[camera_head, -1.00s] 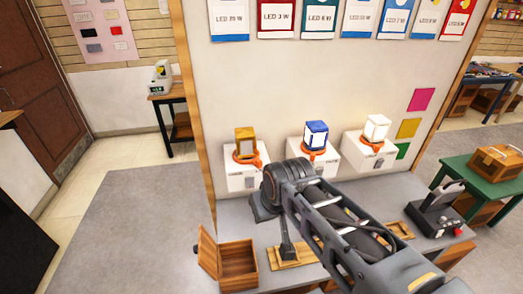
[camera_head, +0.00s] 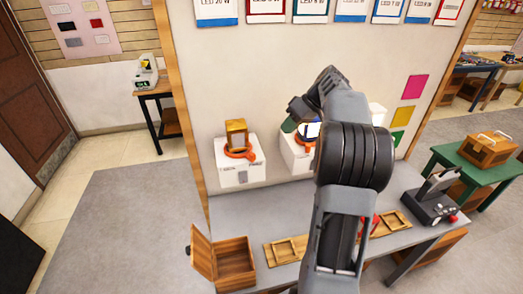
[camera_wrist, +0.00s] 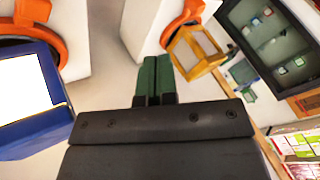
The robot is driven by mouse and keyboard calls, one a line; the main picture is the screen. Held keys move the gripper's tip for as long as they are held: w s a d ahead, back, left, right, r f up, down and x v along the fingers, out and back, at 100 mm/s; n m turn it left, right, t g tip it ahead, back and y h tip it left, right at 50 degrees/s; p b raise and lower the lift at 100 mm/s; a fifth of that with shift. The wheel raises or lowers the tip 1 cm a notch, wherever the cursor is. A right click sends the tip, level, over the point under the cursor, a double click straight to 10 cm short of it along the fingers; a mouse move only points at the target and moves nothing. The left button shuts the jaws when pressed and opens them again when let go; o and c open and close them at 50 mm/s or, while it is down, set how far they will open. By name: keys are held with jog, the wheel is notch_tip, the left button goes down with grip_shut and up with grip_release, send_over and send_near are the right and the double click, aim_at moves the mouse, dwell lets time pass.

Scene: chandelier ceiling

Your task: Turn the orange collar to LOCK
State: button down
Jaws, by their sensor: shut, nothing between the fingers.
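Three white boxes carry orange collars with lanterns. The left box (camera_head: 240,176) has an amber lantern (camera_head: 236,133) above its orange collar (camera_head: 239,153). The middle box (camera_head: 292,153) has a blue lantern, lit white in the wrist view (camera_wrist: 32,138), with its orange collar (camera_wrist: 46,28) beside it. The right lantern (camera_head: 377,113) shows white, and its collar is hidden behind my arm. The amber lantern (camera_wrist: 196,50) and its collar (camera_wrist: 182,22) also show in the wrist view. My gripper (camera_head: 289,126) is beside the blue lantern; its green fingers (camera_wrist: 153,78) are shut and empty. LOCK marks cannot be read.
The grey bench (camera_head: 240,213) holds an open wooden box (camera_head: 234,262), wooden trays (camera_head: 287,250) and a black device (camera_head: 437,203) with a red knob. A wall panel (camera_head: 270,75) stands close behind the lanterns. Open floor lies to the left.

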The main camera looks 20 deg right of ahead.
jog(key=p, duration=0.2)
send_near(262, 159)
jog(key=w+a+f, duration=0.1)
jog(key=f, duration=0.1)
jog(key=w+a+f, duration=0.1)
jog(key=w+f, duration=0.1)
jog(key=shift+w+a, duration=0.1)
jog(key=shift+w, duration=0.25)
jog(key=shift+s+a+p, duration=0.2)
jog(key=shift+s+a, duration=0.05)
jog(key=shift+a, duration=0.65)
jog(key=shift+s+a+p, duration=0.2)
jog(key=shift+s+a, duration=0.05)
jog(key=shift+a, duration=0.6)
jog(key=shift+s+f+b, duration=0.1)
jog(key=shift+b, duration=0.25)
